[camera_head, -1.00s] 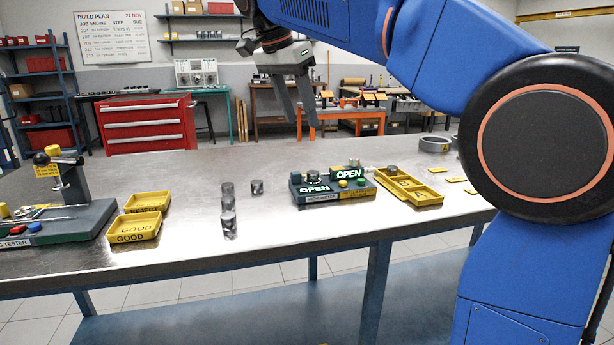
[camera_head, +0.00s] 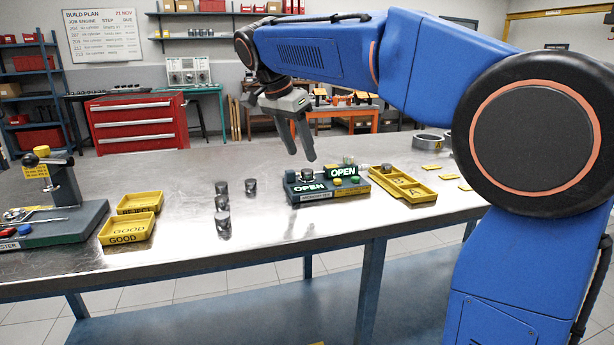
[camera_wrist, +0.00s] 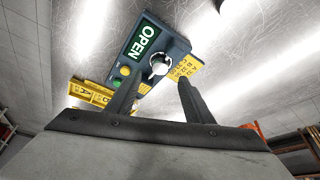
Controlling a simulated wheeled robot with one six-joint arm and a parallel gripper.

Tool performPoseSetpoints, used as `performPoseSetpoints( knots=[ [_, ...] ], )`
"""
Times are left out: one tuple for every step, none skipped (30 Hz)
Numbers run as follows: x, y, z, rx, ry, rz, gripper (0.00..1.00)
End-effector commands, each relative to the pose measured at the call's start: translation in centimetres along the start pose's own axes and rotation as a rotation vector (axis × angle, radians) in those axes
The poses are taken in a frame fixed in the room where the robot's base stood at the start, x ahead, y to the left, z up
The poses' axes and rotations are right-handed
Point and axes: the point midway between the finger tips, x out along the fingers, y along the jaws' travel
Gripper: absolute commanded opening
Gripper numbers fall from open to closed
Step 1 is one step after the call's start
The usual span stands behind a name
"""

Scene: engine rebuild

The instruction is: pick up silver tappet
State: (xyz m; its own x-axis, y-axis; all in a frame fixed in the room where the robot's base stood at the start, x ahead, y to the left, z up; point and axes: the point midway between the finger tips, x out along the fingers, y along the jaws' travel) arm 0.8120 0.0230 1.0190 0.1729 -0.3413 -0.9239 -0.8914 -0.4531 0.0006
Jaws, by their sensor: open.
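Several silver tappets, short metal cylinders, stand on the steel bench left of centre, one of them nearest the front edge (camera_head: 223,226) and another a little apart (camera_head: 251,187). Another silver tappet (camera_head: 307,174) sits on the dark gauge box (camera_head: 325,192) with its green OPEN signs. My gripper (camera_head: 303,155) points down above this box, open and empty. In the wrist view, a shiny round silver part (camera_wrist: 159,65) on the box shows between and beyond the open fingers (camera_wrist: 159,82). I cannot tell which tappet is meant.
A yellow divided tray (camera_head: 418,195) stands right of the box with a dark round part in it. Yellow GOOD (camera_head: 126,230) and REJECT (camera_head: 140,202) trays and a tester (camera_head: 60,222) stand at left.

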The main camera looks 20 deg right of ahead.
Motion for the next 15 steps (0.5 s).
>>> performPoseSetpoints(
  knots=[
    [0.3, 0.1, 0.0, 0.0, 0.0, 0.001, 0.47],
    [0.4, 0.0, 0.0, 0.0, 0.0, 0.001, 0.47],
    [0.6, 0.0, 0.0, 0.0, 0.0, 0.0, 0.47],
    [0.7, 0.0, 0.0, 0.0, 0.0, 0.0, 0.47],
    [0.9, 0.0, 0.0, 0.0, 0.0, 0.0, 0.47],
    [1.2, 0.0, 0.1, 0.0, 0.0, 0.0, 0.47],
    [1.6, 0.0, 0.1, 0.0, 0.0, 0.001, 0.47],
    [2.0, 0.1, 0.2, -0.001, 0.0, 0.002, 0.47],
    [2.5, 0.0, 0.2, -0.001, 0.0, 0.001, 0.47],
    [3.0, 0.0, 0.3, -0.001, 0.0, 0.001, 0.47],
    [3.4, 0.1, 0.3, -0.001, 0.0, 0.002, 0.47],
    [3.9, 0.0, 0.4, -0.001, 0.0, 0.001, 0.47],
    [4.3, 0.0, 0.3, 0.0, 0.0, 0.001, 0.47],
    [4.7, 0.0, 0.3, 0.0, 0.0, 0.001, 0.47],
    [5.0, 0.0, 0.3, 0.0, 0.0, 0.001, 0.47]
  ],
)
